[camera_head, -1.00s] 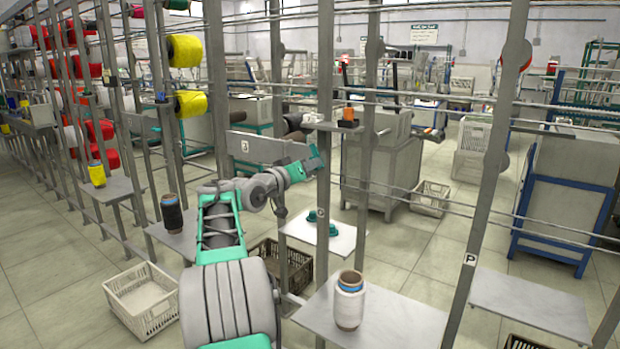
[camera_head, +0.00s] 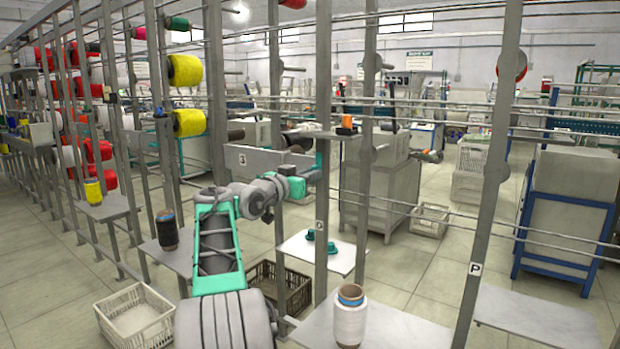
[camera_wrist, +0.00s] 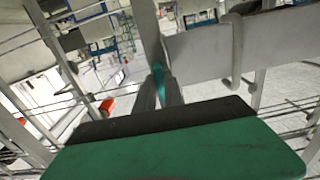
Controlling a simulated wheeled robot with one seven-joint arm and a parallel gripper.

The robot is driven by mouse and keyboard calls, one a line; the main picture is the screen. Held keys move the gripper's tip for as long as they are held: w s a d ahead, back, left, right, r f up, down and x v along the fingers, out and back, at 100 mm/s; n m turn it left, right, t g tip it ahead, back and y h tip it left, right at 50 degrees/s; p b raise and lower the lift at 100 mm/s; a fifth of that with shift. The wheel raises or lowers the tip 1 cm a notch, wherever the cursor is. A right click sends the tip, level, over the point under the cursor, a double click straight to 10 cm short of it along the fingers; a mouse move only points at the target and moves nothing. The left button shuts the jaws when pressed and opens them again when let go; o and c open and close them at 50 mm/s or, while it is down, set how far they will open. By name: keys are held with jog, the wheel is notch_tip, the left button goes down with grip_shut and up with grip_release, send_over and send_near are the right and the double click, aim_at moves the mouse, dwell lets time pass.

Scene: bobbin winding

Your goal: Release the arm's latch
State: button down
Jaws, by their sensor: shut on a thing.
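A flat grey arm (camera_head: 255,160) with a small label reaches across the frame to the upright post at the middle of the head view. In the wrist view it shows as a broad grey plate (camera_wrist: 205,58) at upper right. A small teal piece, which looks like the latch (camera_wrist: 158,75), is between the grey fingertips of my gripper (camera_wrist: 164,92). The fingers are close together and shut on it. In the head view my gripper is at the arm's right end by the post. The fingertips and most of the latch are too hidden there to make out.
Grey posts and thin horizontal rods stand close around my gripper. A white wound bobbin (camera_head: 349,318) stands on a small shelf in front. A shelf with teal pieces (camera_head: 318,245) is below. A black bobbin (camera_head: 167,231) and a pale crate (camera_head: 137,318) are at left.

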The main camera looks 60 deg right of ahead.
jog(key=c, duration=1.4)
grip_release()
jog(key=shift+c, duration=0.2)
jog(key=w+a, duration=0.1)
jog(key=a, duration=0.6)
jog(key=shift+a, duration=0.35)
jog(key=shift+w, duration=0.1)
